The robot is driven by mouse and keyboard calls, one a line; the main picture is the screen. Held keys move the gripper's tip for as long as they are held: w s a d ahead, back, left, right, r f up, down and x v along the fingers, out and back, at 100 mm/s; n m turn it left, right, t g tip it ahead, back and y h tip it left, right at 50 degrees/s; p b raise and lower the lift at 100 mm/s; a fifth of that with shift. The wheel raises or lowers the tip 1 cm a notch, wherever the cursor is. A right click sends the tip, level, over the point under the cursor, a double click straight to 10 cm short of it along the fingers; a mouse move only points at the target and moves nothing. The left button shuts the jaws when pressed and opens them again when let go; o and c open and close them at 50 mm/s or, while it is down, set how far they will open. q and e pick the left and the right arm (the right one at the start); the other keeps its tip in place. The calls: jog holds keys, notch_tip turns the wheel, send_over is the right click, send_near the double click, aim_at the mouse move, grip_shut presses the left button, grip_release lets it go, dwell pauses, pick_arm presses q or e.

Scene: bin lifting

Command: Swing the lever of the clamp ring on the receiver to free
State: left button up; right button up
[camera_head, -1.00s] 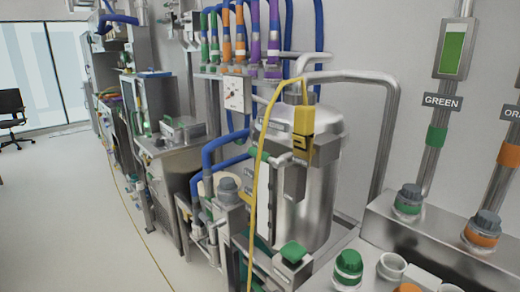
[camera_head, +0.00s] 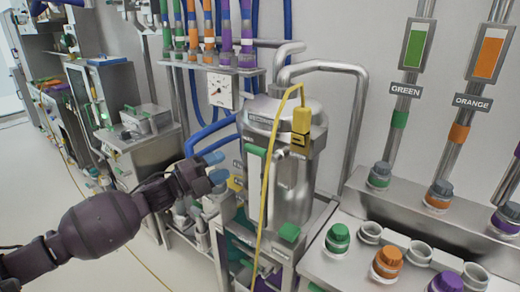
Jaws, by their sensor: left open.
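My left gripper (camera_head: 216,167) reaches in from the left on its dark purple arm. Its two blue fingertips are apart with nothing seen between them. They appear just left of a steel vessel (camera_head: 294,192), which may be the receiver; I cannot tell the depth gap. A yellow box (camera_head: 301,124) with a hanging yellow cable is on the vessel's upper front. A bar with a green end (camera_head: 255,150) juts out at the vessel's upper left. I cannot make out which part is the clamp ring or its lever. My right gripper is out of view.
A steel bench (camera_head: 330,268) at the lower right carries a green-capped container (camera_head: 338,238), an orange-capped one (camera_head: 387,262) and open sockets. Labelled pipes for green and orange stand behind it. Blue hoses (camera_head: 210,140) run left of the vessel.

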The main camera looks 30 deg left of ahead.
aim_at(252, 153)
pick_arm(q)
jog(key=shift+m, duration=0.4)
jog(key=x, duration=0.2)
jog(key=p+x, duration=0.1)
jog(key=x, duration=0.1)
jog(key=shift+w+d+r, duration=0.2)
jog(key=shift+d+r, duration=0.05)
jog(key=shift+d, duration=0.2)
jog(key=x, duration=0.4)
jog(key=shift+w+d+p, duration=0.15)
jog(key=shift+p, duration=0.15)
jog(key=shift+w+d+r, duration=0.1)
jog(key=shift+w+d, duration=0.2)
jog(key=shift+w, duration=0.5)
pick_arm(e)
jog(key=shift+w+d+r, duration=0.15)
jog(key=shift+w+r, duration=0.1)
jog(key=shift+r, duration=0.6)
pick_arm(q)
jog(key=shift+c, duration=0.3)
grip_shut()
